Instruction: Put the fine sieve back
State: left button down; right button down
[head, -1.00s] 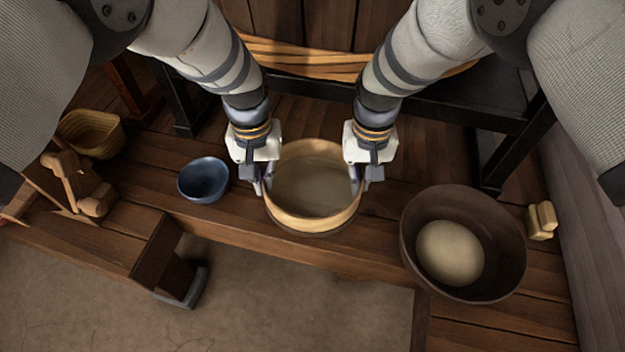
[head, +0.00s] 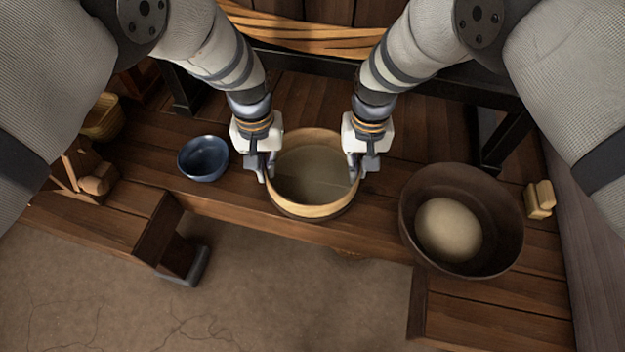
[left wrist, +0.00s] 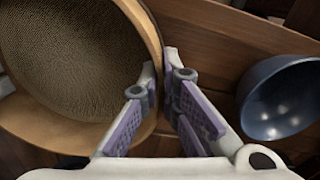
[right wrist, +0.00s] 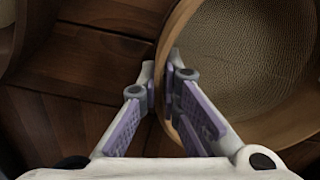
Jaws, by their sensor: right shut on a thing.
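The fine sieve (head: 311,211), a round pale wooden hoop with a grey mesh, is in the middle of the head view, over the front part of the wooden bench. I cannot tell whether it touches the bench. My left gripper (head: 265,168) is at its left side, shut on the rim, with one finger inside and one outside; the hoop also shows in the left wrist view (left wrist: 145,25). My right gripper (head: 357,168) is shut on the opposite rim, which shows in the right wrist view (right wrist: 172,40). The fingers hide small parts of the rim.
A blue bowl (head: 203,158) stands left of the sieve. A large dark bowl (head: 412,225) with a pale round mass (head: 448,230) stands to the right, beside a small yellowish object (head: 540,199). A basket (head: 103,118) is at far left. Bench planks behind the sieve look clear.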

pick_arm(q)
jog(key=shift+w+f, duration=0.1)
jog(key=shift+f, duration=0.2)
pick_arm(e)
jog(key=shift+s+f, duration=0.1)
jog(key=shift+f, duration=0.25)
pick_arm(q)
jog(key=c, duration=1.8)
grip_release()
pick_arm(e)
jog(key=c, duration=1.8)
grip_release()
jog(key=shift+r, duration=0.3)
pick_arm(q)
notch_tip(320, 180, up, 12)
pick_arm(e)
notch_tip(320, 180, up, 12)
jog(key=shift+f, duration=0.2)
jog(key=shift+f, duration=0.1)
